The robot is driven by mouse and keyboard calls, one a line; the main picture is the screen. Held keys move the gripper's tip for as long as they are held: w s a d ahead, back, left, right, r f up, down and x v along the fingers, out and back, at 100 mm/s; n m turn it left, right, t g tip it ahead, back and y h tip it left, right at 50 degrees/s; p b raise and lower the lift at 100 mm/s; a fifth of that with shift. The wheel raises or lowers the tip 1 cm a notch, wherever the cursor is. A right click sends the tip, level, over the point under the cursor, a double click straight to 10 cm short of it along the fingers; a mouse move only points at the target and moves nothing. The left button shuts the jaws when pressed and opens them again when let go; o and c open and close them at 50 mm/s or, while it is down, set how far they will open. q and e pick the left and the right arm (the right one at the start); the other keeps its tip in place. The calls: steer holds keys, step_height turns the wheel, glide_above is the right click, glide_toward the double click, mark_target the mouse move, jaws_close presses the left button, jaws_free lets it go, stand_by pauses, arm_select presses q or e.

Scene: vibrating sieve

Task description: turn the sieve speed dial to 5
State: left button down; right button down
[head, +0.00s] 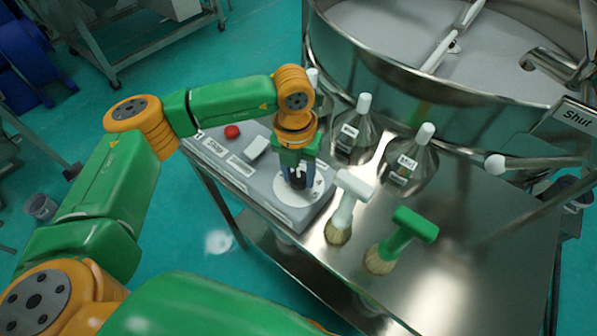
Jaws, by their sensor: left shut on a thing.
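The sieve speed dial is a dark knob (298,180) on a round white scale plate (286,190), at the right end of the grey control panel (272,203). My left gripper (298,176) points down over the plate and is shut on the knob. The fingers hide most of the knob, and the numbers on the scale are too small to read. The panel also carries a red button (232,131) and a white switch (256,147). My right gripper is not in view.
A steel table (440,270) holds the panel. Right of the dial stand a white-handled brush (345,208) and a green-handled brush (402,238). Two labelled flasks (353,138) (408,166) stand behind. The big round sieve (400,85) fills the upper right.

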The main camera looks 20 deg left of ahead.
arm_select(q)
steer(key=shift+f+m+b, duration=0.15)
steer(key=shift+m+b, duration=0.45)
steer(key=shift+b, duration=0.15)
steer(key=m+b, duration=0.3)
steer(key=shift+f, duration=0.1)
steer(key=m+b, duration=0.2)
steer(key=m, duration=0.1)
steer(key=m+b, duration=0.1)
steer(key=m, duration=0.2)
steer(key=shift+w+r+m+b, duration=0.1)
steer(key=shift+r+m+b, duration=0.1)
steer(key=shift+m+b, duration=0.15)
steer(key=m+b, duration=0.1)
steer(key=m, duration=0.2)
steer(key=shift+d+m, duration=0.1)
steer(key=shift+m, duration=0.15)
steer(key=m, duration=0.3)
steer(key=shift+r+m+b, duration=0.1)
steer(key=shift+m+b, duration=0.2)
steer(key=m, duration=0.4)
steer(key=shift+y, duration=0.3)
steer(key=m, duration=0.4)
steer(key=shift+r+m, duration=0.1)
steer(key=shift+m, duration=0.5)
